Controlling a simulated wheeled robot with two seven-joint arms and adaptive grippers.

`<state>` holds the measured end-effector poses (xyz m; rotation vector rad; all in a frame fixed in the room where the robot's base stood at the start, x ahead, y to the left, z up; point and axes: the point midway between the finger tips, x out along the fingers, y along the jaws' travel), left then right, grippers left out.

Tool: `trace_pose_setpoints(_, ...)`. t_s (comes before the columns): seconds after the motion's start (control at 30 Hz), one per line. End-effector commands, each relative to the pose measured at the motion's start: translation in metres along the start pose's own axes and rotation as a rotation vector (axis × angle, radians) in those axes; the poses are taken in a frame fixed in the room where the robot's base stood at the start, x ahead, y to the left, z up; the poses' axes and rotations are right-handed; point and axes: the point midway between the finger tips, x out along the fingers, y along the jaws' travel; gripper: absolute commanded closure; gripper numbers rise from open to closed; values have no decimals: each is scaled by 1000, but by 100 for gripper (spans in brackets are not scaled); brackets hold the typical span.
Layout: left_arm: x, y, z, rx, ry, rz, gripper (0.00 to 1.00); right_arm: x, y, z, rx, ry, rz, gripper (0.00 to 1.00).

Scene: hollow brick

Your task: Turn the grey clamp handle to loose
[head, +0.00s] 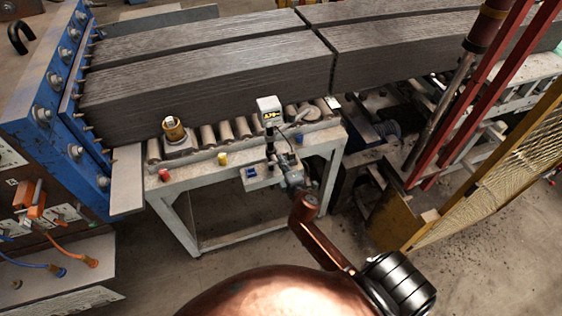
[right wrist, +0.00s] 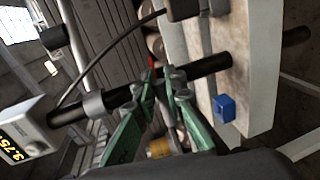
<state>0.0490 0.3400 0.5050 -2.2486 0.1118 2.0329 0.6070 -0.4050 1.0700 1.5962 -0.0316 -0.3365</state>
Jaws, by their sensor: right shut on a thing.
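A black rod (right wrist: 210,68) stands at the front of the roller table, with a white display box (right wrist: 20,135) on its end. The display box (head: 269,106) also shows in the head view. A grey collar (right wrist: 94,104) sits around the rod beside the box. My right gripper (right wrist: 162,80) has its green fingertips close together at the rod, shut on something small. That looks like the grey clamp handle, but the fingers mostly hide it, so its angle cannot be told. In the head view my right gripper (head: 285,163) is at the rod, below the box. My left gripper is out of view.
The white roller table (head: 230,165) carries red, yellow and blue buttons along its front, with a blue box (right wrist: 225,108) near the rod. Long grey clay blocks (head: 210,90) lie behind. A thin cable (right wrist: 100,60) loops by the rod. Red posts (head: 470,90) stand at right.

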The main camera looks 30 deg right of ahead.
Motion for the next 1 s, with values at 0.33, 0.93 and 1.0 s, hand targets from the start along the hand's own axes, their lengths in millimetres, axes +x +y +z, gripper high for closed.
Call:
trace_pose_setpoints(0.33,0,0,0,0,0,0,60,0,0,0,0,0,0,72)
trace_pose_setpoints(0.93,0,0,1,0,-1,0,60,-56,-2,0,0,0,-2,72)
trace_pose_setpoints(1.0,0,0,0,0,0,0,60,-71,-2,1,1,-1,-3,72)
